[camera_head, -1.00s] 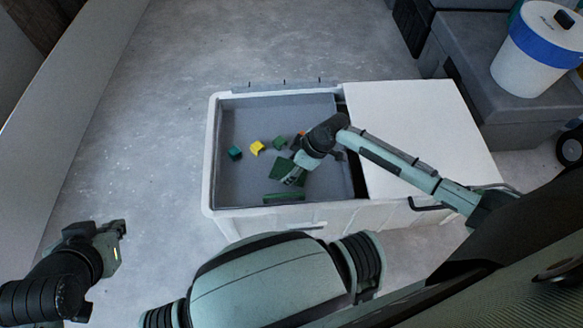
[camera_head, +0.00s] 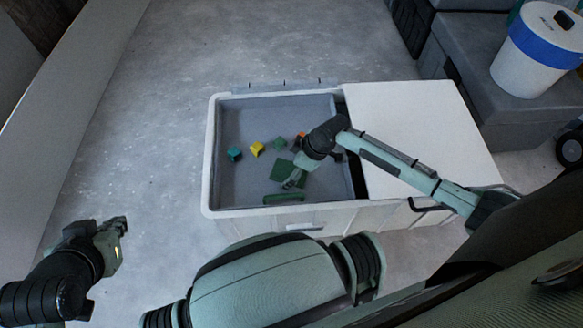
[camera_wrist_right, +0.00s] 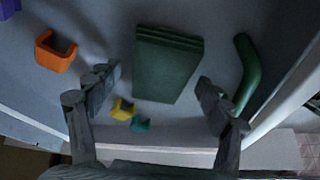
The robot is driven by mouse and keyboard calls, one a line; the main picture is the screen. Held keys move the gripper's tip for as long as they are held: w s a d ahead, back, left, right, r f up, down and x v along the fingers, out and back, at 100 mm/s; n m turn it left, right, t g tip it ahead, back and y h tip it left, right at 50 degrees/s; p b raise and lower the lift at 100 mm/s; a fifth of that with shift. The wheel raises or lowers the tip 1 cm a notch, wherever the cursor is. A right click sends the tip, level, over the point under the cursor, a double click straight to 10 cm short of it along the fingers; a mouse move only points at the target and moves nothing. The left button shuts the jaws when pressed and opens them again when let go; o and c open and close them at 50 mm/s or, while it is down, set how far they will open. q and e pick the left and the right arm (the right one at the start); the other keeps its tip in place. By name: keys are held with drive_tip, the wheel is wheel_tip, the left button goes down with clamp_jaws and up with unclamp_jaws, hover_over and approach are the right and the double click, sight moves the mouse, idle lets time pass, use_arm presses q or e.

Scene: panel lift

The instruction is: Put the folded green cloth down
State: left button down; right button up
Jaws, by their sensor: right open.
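The folded green cloth (camera_head: 281,170) lies flat on the floor of the open grey bin, and it also shows as a layered dark green rectangle in the right wrist view (camera_wrist_right: 168,68). My right gripper (camera_head: 292,181) is over the cloth's near edge in the head view and hides part of it. In the right wrist view my right gripper (camera_wrist_right: 158,95) is open, its fingers apart on either side of the cloth, with gaps to it. My left gripper (camera_head: 120,228) is outside the bin at the lower left, away from the cloth; its jaw opening is unclear.
The bin (camera_head: 212,165) has a white lid (camera_head: 420,130) over its right side. The bin's left floor is mostly clear.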

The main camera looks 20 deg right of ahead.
use_arm(q)
drive_tip(key=s+a+f+n+g+y+p, duration=0.1)
drive_tip(key=s+a+f+g+y+p, duration=0.1)
drive_tip(key=s+a+g, duration=0.35)
use_arm(e)
drive_tip(key=v, duration=0.7)
drive_tip(key=shift+r, duration=0.1)
drive_tip(key=s+r+m+t+h, duration=0.1)
drive_tip(key=s+r+m, duration=0.2)
drive_tip(key=s+r, duration=0.45)
drive_tip(key=s+d+r+m+h, duration=0.35)
drive_tip(key=s+d+m, duration=0.25)
drive_tip(key=s+d, duration=0.3)
use_arm(q)
wheel_tip(320, 180, down, 8)
drive_tip(key=p, duration=0.3)
drive_tip(key=shift+t+h+p, duration=0.3)
drive_tip(key=shift+t+p, duration=0.05)
drive_tip(key=shift+p, duration=0.05)
use_arm(e)
drive_tip(key=shift+g+h, duration=0.25)
drive_tip(key=shift+g, duration=0.05)
drive_tip(key=shift+a+x, duration=0.15)
drive_tip(key=shift+x, duration=0.8)
drive_tip(key=shift+a+x, duration=0.2)
drive_tip(key=shift+x, duration=0.75)
drive_tip(key=shift+a+x, duration=0.15)
drive_tip(key=shift+x, duration=0.85)
